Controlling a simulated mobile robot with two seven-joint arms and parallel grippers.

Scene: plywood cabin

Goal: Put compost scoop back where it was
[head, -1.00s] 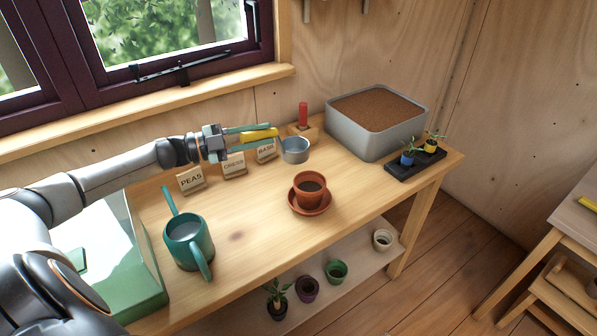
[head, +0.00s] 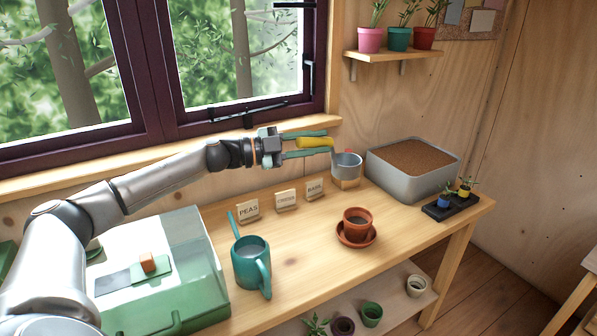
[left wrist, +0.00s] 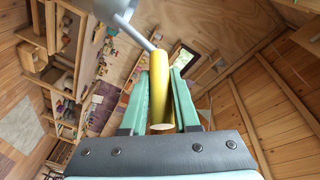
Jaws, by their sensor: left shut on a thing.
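The compost scoop has a grey metal cup (head: 346,168) and a yellow handle (head: 314,142). My left gripper (head: 322,144) is shut on the yellow handle and holds the scoop above the back of the bench, right of the seed signs. In the left wrist view the yellow handle (left wrist: 159,88) lies between the green fingers, with part of the cup (left wrist: 112,10) at the top edge. A wooden block (head: 346,184) stands on the bench behind the cup, which hides most of it and of its red-handled tool. My right gripper is not in view.
A grey bin of soil (head: 410,185) stands right of the scoop. Several signs (head: 286,201), a potted saucer (head: 357,237), a teal watering can (head: 251,266) and a black seedling tray (head: 450,208) stand on the bench. A green-based clear case (head: 180,300) is at left. The window (head: 235,60) is behind my arm.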

